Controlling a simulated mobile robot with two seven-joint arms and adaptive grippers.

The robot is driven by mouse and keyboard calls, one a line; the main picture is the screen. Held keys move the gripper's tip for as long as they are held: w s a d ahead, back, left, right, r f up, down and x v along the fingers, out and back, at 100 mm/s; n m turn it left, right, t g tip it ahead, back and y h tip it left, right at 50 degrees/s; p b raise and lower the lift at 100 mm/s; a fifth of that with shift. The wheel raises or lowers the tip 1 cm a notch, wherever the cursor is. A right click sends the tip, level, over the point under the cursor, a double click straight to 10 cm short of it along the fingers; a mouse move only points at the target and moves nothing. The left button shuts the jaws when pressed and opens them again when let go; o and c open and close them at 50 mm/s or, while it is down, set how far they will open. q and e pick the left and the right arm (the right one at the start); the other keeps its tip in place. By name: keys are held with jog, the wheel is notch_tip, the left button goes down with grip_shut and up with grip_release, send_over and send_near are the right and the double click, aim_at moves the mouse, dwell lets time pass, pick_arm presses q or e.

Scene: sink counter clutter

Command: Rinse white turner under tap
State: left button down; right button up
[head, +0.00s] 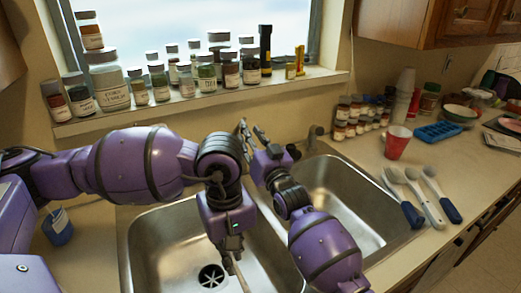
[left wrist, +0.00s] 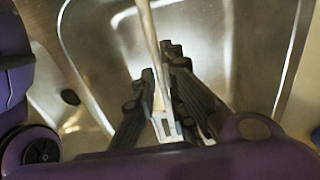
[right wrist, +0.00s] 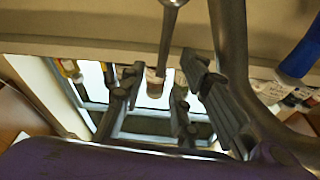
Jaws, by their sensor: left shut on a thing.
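The white turner shows in the left wrist view as a pale slotted piece (left wrist: 162,122) with a thin shaft (left wrist: 148,35). My left gripper (head: 233,250) is shut on it over the left sink basin. In the head view only a thin pale part (head: 242,280) shows below the gripper. The tap's metal base (head: 315,135) stands behind the sink; my right arm hides much around it. A curved metal tube, probably the tap (right wrist: 232,50), shows in the right wrist view. My right gripper (head: 252,133) is open near the back edge, with no held thing visible. I cannot make out running water.
The left basin (head: 165,250) and right basin (head: 350,190) look empty. Several utensils (head: 428,200) lie on the right counter near a red cup (head: 397,145) and blue tray (head: 437,133). Jars (head: 110,85) line the windowsill. A blue cup (head: 58,228) stands at left.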

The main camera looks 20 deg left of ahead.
jog(key=v, duration=0.7)
jog(key=shift+s+d, duration=0.15)
jog(key=shift+d, duration=0.05)
jog(key=shift+r, duration=0.15)
dwell(0.4)
